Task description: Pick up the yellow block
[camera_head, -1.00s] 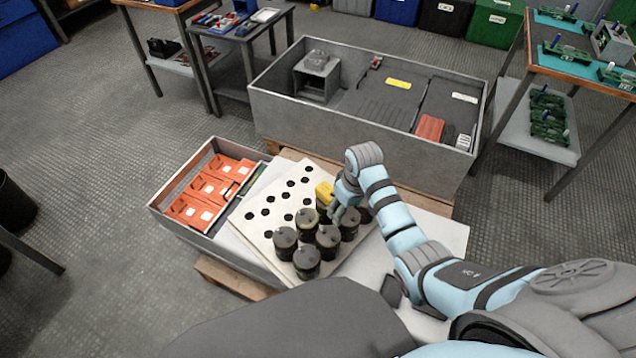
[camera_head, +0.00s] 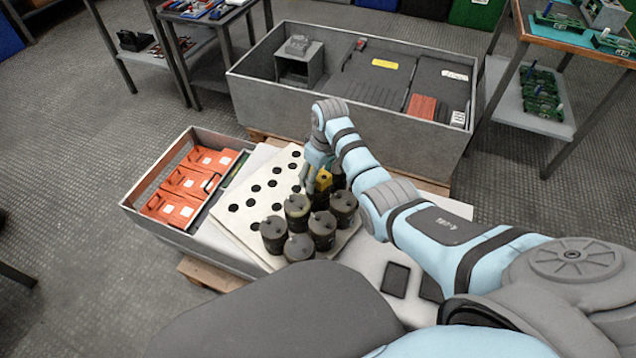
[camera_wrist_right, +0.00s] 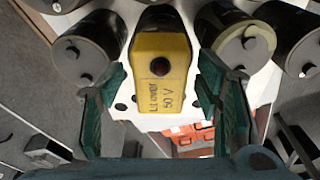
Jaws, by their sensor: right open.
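The yellow block (camera_wrist_right: 160,68) has a dark round knob on its face and printed black lettering. In the right wrist view it lies between the two open green fingers of my right gripper (camera_wrist_right: 162,105), with a gap visible on each side. In the head view the yellow block (camera_head: 323,180) shows small among the black cylinders, partly hidden by my right gripper (camera_head: 314,172). A dark body shows behind the block in the wrist view. My left gripper is not in view.
Several black capacitors (camera_head: 297,207) stand close around the block on a white board with holes (camera_head: 238,222). A grey tray with orange parts (camera_head: 180,190) is at left. A large grey metal cabinet (camera_head: 300,112) lies behind. Two dark flat pieces (camera_head: 395,279) lie at front right.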

